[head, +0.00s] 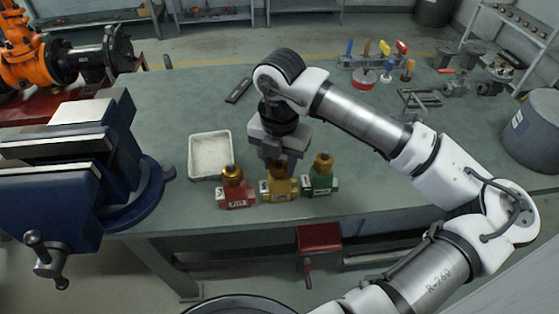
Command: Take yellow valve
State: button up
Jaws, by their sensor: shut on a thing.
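Three valves stand in a row near the front edge of the green bench. The yellow valve (280,190) is in the middle, between a red valve (234,190) on the left and a green valve (321,178) on the right. My gripper (279,162) points down from above and is shut on the top of the yellow valve. The fingers hide part of its upper body. The yellow valve looks upright, and I cannot tell whether it touches the bench.
A white tray (192,158) stands left of the valves. A large blue vise (90,165) fills the bench's left end. A rack of coloured tools (372,62) and metal parts (455,86) lie at the back right. The bench (200,95) is fairly clear behind the tray.

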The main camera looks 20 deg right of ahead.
jog(key=shift+r, duration=0.6)
dwell(0.3)
jog(key=shift+r+p, duration=1.5)
jog(key=shift+r, duration=2.1)
